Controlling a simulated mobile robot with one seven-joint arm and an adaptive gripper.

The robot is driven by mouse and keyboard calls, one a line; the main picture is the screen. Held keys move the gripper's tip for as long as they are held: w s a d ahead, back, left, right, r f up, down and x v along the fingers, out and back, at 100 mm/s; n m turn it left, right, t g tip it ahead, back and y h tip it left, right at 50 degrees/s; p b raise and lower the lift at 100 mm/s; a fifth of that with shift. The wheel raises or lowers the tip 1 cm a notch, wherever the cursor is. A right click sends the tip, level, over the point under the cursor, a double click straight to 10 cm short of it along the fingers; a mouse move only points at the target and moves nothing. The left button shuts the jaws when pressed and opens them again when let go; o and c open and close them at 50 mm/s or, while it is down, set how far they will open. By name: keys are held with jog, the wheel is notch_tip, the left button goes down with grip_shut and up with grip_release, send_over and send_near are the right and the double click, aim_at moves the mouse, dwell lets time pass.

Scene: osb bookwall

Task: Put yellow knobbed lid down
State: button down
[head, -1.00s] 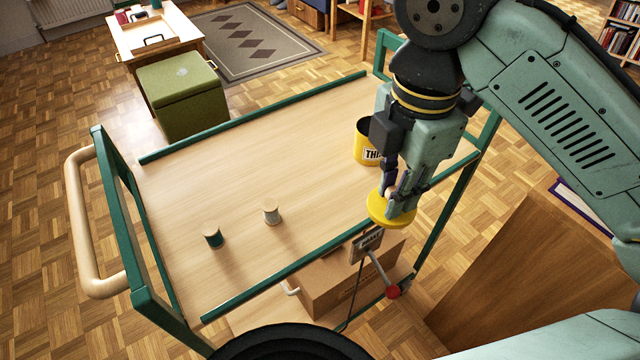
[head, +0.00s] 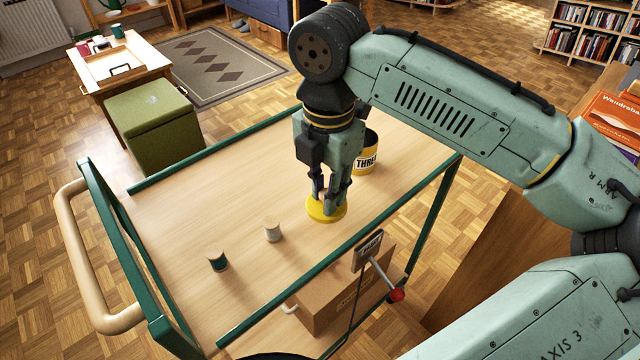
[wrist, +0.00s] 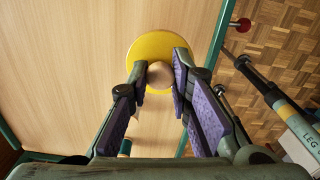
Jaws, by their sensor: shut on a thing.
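The yellow lid (head: 322,214) is a round disc with a pale wooden knob (wrist: 160,74). My gripper (head: 329,196) is shut on the knob from above, with a finger on each side of it in the wrist view. The lid looks level and is over the cart's wooden top (head: 240,190), near its front green rail. I cannot tell whether it touches the surface. A yellow and black tin marked "THRE…" (head: 366,156) stands behind the gripper on the cart, partly hidden by my arm.
Two small spools, one dark green (head: 217,262) and one pale grey (head: 272,231), stand left of the lid. Green rails edge the cart top. A red-knobbed lever (head: 397,294) and a cardboard box (head: 335,297) are at the front. The cart's left middle is clear.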

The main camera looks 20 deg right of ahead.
jog(key=w, duration=0.3)
jog(key=shift+w+d+f, duration=0.2)
jog(key=shift+w+d, duration=0.05)
jog(key=shift+w, duration=0.15)
jog(key=shift+f+p, duration=0.35)
jog(key=shift+f, duration=1.45)
jog(key=c, duration=1.5)
grip_release()
jog(key=shift+f, duration=0.1)
jog(key=shift+o, duration=0.2)
notch_tip(320, 180, up, 12)
